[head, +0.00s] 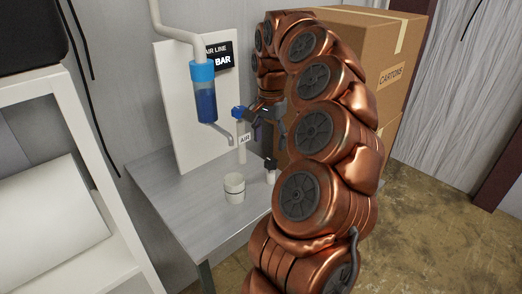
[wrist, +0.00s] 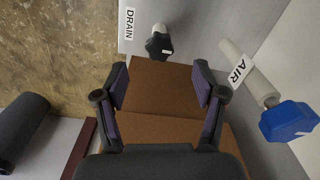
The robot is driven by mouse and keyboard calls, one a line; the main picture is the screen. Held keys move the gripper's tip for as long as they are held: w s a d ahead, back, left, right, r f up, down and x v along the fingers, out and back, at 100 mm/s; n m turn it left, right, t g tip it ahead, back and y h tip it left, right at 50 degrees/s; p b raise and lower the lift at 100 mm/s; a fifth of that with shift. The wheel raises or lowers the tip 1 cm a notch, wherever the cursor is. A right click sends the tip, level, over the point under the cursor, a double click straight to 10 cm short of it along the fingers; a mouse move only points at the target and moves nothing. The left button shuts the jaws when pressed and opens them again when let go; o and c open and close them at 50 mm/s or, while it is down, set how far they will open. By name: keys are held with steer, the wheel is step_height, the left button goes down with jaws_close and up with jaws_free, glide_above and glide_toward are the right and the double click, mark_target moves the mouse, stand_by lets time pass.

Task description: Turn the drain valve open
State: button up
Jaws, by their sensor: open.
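The drain valve has a dark knob (wrist: 158,43) on a pale stem, beside a DRAIN label (wrist: 129,24) in the wrist view. In the head view a dark knob on a short white post (head: 270,164) stands near the table's right edge. A blue knob (wrist: 288,122) on a white pipe with an AIR label (wrist: 239,71) is at right in the wrist view; the blue knob also shows in the head view (head: 239,112). My gripper (wrist: 160,72) is open and empty, with the dark knob beyond its fingertips. My arm partly hides the gripper in the head view.
A blue filter bowl (head: 206,98) hangs from a white pipe, with a spout below it. A white cup (head: 234,189) stands on the grey table (head: 180,200). Cartons (head: 389,45) are stacked behind my arm. A white shelf (head: 75,120) is at left.

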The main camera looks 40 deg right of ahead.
mark_target(271, 160)
steer(key=shift+d, duration=0.45)
steer(key=shift+d+f+m, duration=0.15)
steer(key=shift+f+m, duration=0.05)
steer(key=shift+m, duration=0.1)
steer(key=shift+w+f+p, duration=0.1)
steer(key=shift+f+p, duration=1.25)
steer(key=shift+f, duration=2.4)
steer(key=c, duration=1.1)
steer(key=shift+c, duration=0.2)
